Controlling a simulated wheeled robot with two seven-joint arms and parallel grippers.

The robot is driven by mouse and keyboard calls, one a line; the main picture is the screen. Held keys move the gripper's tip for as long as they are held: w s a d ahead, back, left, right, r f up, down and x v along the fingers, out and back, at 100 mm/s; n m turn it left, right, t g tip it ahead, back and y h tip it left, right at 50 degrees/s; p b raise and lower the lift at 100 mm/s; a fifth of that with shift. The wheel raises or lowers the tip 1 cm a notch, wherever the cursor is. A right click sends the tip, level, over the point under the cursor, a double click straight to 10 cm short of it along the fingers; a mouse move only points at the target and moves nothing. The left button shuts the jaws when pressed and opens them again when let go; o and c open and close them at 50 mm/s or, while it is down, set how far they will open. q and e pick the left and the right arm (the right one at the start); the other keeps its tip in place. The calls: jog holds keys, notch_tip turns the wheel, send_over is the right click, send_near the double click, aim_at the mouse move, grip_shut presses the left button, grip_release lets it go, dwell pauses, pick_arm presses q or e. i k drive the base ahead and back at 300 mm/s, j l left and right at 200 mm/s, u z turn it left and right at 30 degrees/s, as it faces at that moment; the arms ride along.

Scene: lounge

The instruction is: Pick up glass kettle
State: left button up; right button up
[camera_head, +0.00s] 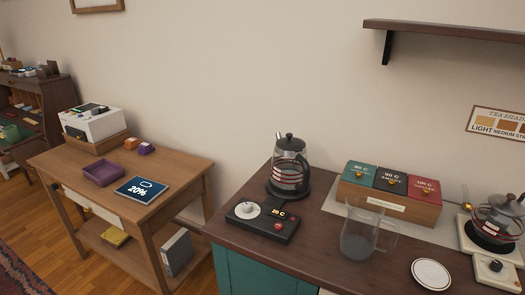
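The glass kettle (289,172) stands upright on a round dark base near the back left of the dark wooden counter (325,256). It has a black lid, a dark handle on its right side and a band of red and pale marks on its body. Nothing touches it from above. Neither of my grippers shows in the head view.
A black control panel (262,222) with a dial sits in front of the kettle. A clear glass jug (358,240), a wooden box with coloured lids (389,191), a white saucer (431,274) and a smaller glass pot (496,217) stand to the right. A wall shelf (450,30) juts out above.

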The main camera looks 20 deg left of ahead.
aim_at(290, 175)
jog(key=i+j, duration=0.2)
jog(key=j, duration=0.15)
jog(key=i+j, duration=0.15)
jog(key=j, duration=0.2)
jog(key=i+j, duration=0.2)
jog(key=j, duration=0.15)
jog(key=u, duration=0.05)
